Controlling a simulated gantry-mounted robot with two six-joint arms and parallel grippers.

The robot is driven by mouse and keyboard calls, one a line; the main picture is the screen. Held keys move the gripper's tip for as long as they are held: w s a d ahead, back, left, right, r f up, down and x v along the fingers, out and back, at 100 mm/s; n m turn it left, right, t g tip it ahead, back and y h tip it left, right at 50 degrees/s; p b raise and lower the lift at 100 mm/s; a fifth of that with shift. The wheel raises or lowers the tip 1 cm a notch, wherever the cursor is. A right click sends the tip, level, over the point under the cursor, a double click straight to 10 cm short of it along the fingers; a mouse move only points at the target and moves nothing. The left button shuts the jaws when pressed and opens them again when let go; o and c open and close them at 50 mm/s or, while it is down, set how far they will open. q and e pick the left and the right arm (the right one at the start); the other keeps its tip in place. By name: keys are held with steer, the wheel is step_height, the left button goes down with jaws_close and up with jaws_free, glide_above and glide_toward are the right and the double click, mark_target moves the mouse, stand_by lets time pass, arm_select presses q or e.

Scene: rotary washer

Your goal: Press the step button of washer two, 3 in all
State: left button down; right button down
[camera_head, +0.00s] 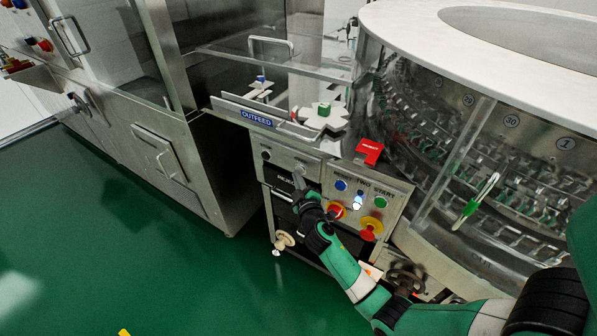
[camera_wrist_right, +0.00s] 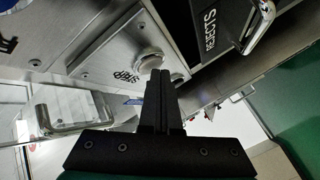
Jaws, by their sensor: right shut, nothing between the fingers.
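The control panel (camera_head: 352,172) stands on the cabinet front in the head view; its lettering reads partly "TWO START". It carries a blue button (camera_head: 341,185), a bright blue-white one (camera_head: 357,200), a green one (camera_head: 380,202) and red knobs on yellow. My right gripper (camera_head: 299,180) is shut and empty, pointing at the cabinet front left of these buttons. In the right wrist view its closed fingers (camera_wrist_right: 161,78) reach toward a pale round button (camera_wrist_right: 150,62) on a metal plate. I cannot tell whether they touch it. My left gripper is not in view.
A drawer marked REJECTS (camera_wrist_right: 218,35) with a handle lies beside the fingers. A red REJECT box (camera_head: 369,151) sits above the panel. The OUTFEED tray (camera_head: 256,118) is above left, the round glass carousel (camera_head: 480,130) right. Green floor lies free at left.

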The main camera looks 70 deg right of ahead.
steer(key=shift+a, duration=0.1)
stand_by(0.3)
steer(key=shift+w+a, duration=0.1)
steer(key=shift+a, duration=0.6)
steer(key=a, duration=0.1)
steer(key=a+b, duration=0.1)
steer(key=a, duration=0.3)
steer(key=shift+w+b, duration=0.35)
steer(key=shift+w, duration=0.05)
stand_by(0.3)
